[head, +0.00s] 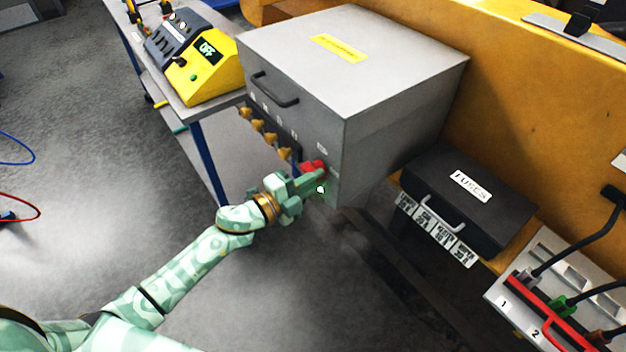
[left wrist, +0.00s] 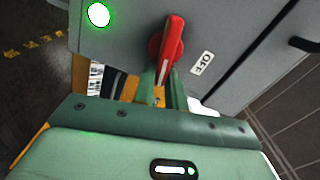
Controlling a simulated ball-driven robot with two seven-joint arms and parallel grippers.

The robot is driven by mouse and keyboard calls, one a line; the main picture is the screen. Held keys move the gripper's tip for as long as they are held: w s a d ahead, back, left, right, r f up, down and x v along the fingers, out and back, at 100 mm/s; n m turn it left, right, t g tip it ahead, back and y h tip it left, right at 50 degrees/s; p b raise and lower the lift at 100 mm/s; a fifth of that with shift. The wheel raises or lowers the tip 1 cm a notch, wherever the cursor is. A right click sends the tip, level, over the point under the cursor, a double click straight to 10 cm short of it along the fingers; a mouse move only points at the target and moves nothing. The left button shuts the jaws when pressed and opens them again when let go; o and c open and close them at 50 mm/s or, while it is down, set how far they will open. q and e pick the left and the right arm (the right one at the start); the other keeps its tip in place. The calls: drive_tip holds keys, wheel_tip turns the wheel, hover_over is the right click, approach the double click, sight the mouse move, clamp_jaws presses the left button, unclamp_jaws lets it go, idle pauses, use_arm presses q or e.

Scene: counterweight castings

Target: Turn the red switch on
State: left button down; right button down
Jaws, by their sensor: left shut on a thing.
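The red switch (head: 313,167) is a rotary handle on the front of the grey metal box (head: 345,90), low and near its corner. In the left wrist view the red handle (left wrist: 171,45) stands nearly upright, slightly tilted, with a white OFF label (left wrist: 202,63) to its right. A green light (left wrist: 98,15) glows on the panel to the left of the handle. My left gripper (head: 304,180) is at the switch, its green fingers (left wrist: 160,92) shut on the lower part of the handle. The fingertips partly hide the handle in the head view. My right gripper is not in view.
A yellow device with an OFF display (head: 206,48) stands on a bench at the upper left. A black case labelled FUSES (head: 470,195) sits right of the grey box. A strip with cables (head: 560,290) is at the lower right. Open floor lies left.

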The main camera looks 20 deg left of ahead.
use_arm(q)
drive_tip(key=shift+f+m+b, duration=0.45)
drive_tip(key=shift+m, duration=0.65)
drive_tip(key=c, duration=1.4)
unclamp_jaws()
drive_tip(key=shift+c, duration=0.2)
drive_tip(key=shift+r, duration=0.1)
drive_tip(key=v, duration=1.6)
drive_tip(key=shift+a+b, duration=0.15)
drive_tip(key=shift+b, duration=0.15)
drive_tip(key=shift+s, duration=0.15)
